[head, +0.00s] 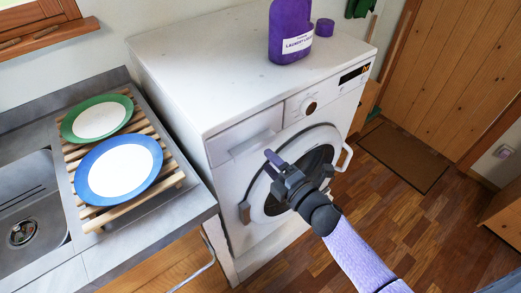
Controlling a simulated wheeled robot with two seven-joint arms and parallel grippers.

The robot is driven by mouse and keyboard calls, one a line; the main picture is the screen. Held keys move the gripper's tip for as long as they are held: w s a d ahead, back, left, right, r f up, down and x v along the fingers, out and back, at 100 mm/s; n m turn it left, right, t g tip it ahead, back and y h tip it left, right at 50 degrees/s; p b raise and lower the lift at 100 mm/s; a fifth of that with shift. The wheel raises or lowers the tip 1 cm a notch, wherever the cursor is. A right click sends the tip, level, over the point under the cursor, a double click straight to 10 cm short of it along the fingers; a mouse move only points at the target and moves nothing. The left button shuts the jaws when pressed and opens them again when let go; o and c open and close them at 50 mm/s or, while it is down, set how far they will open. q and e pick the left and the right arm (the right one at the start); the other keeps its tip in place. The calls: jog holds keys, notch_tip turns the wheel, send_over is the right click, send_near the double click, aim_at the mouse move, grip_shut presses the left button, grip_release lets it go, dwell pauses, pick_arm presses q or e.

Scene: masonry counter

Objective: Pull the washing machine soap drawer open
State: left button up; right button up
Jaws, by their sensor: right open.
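The white washing machine (225,190) stands beside the counter. Its soap drawer (250,145) is at the upper left of the front, left of the round dial, and looks shut flush with the panel. My right gripper (270,166) is open and empty, in front of the round door and a little below and right of the drawer. Its arm comes in from the lower right and hides part of the door (322,140). I cannot tell whether the gripper touches the machine. My left gripper is not in view.
A purple laundry bottle (290,35) and its purple cap (324,27) stand on the machine top. Left, a wooden rack (172,178) holds a green plate (98,119) and a blue plate (119,169) beside a sink (25,200). The wooden floor (440,220) is clear at right.

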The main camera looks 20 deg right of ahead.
aim_at(256, 149)
jog(key=x, duration=0.4)
jog(key=shift+w+f+b, duration=0.1)
jog(key=shift+w+b, duration=0.15)
jog(key=shift+b, duration=0.05)
grip_shut()
jog(key=shift+s+f, duration=0.15)
jog(key=shift+f, duration=0.1)
dwell(0.8)
